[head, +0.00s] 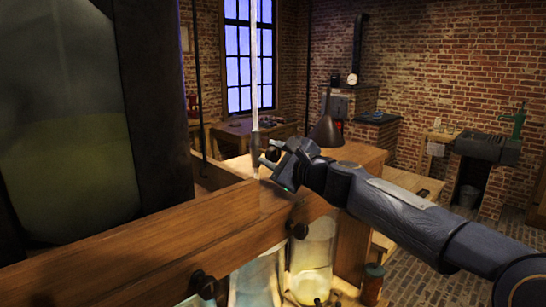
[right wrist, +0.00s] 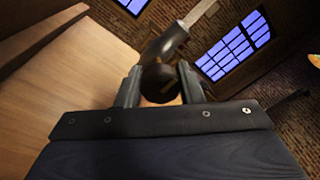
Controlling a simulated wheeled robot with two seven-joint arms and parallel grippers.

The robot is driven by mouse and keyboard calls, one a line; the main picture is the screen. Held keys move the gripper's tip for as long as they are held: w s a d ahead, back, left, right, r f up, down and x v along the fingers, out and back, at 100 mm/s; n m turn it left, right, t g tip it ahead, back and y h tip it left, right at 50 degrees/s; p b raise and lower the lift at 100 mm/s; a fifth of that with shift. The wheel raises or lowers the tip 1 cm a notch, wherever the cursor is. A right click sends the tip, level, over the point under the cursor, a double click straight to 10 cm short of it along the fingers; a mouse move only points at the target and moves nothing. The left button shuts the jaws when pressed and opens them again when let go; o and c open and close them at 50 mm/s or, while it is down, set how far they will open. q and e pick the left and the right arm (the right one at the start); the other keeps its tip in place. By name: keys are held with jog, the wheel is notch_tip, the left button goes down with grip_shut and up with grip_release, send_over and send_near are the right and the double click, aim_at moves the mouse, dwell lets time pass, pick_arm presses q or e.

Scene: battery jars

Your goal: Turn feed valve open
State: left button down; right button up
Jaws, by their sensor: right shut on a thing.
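The feed valve (head: 256,142) sits on a thin upright glass tube (head: 254,70), just above the wooden beam in the head view. My right gripper (head: 267,160) reaches it from the right. In the right wrist view, the dark round valve knob (right wrist: 158,80) lies between the two fingers of my right gripper (right wrist: 160,88), which is shut on it. The dark valve body (right wrist: 166,42) and pale tube (right wrist: 200,12) stretch away behind the knob. The fingers hide the knob's sides. My left gripper is not in view.
A wooden beam (head: 130,245) with dark knobs (head: 203,284) crosses the front. Glass jars (head: 312,262) with pale yellow liquid stand below it. A large glass vessel (head: 65,120) fills the left. A workbench (head: 240,132) and a stove stand at the back.

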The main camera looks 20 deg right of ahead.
jog(key=shift+f+n+b, duration=0.15)
jog(key=shift+n+b, duration=0.45)
jog(key=n+b, duration=0.4)
jog(key=n, duration=0.1)
jog(key=n+y+b, duration=0.1)
jog(key=n+b, duration=0.4)
jog(key=shift+t+b, duration=0.3)
jog(key=n+y+b, duration=0.1)
jog(key=n+b, duration=0.2)
jog(key=n, duration=0.1)
jog(key=shift+r+n+b, duration=0.2)
jog(key=shift+n+b, duration=0.8)
jog(key=shift+n, duration=0.7)
jog(key=o, duration=1)
jog(key=shift+c, duration=0.2)
